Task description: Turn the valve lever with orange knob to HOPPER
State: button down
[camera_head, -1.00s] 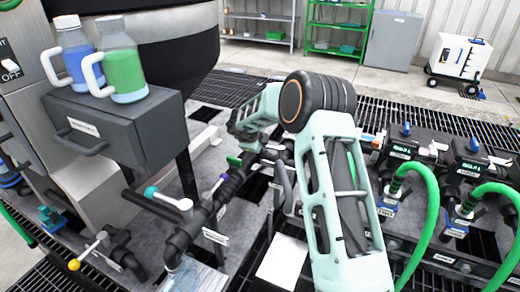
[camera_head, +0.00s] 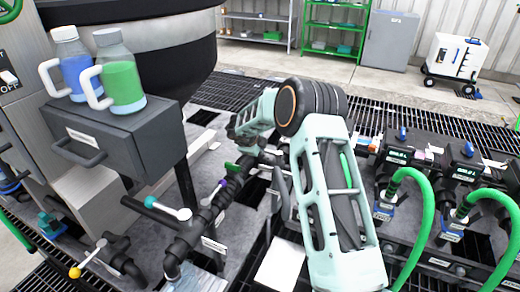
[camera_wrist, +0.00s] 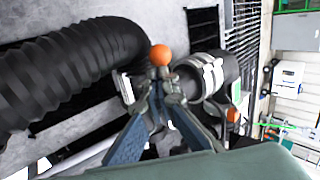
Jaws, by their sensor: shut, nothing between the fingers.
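The orange knob (camera_wrist: 161,55) shows in the wrist view on a short lever over a pipe fitting, just beyond my fingertips. My gripper (camera_wrist: 160,92) is shut with nothing between its fingers; its tips meet just below the knob in the picture. I cannot tell whether they touch the lever. Most of the lever is hidden behind the fingers. In the head view my gripper (camera_head: 249,146) is small and dark among the black pipes, and the orange knob cannot be made out. No HOPPER label is readable.
A thick black ribbed hose (camera_wrist: 60,70) runs left of the knob; a clamped pipe (camera_wrist: 208,75) lies right. Green hoses (camera_head: 425,190) rise right. Bottles (camera_head: 122,75) stand on a grey box.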

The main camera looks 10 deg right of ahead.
jog(key=shift+a, duration=0.1)
jog(key=v, duration=1.2)
jog(key=shift+s+f, duration=0.1)
jog(key=shift+s, duration=0.05)
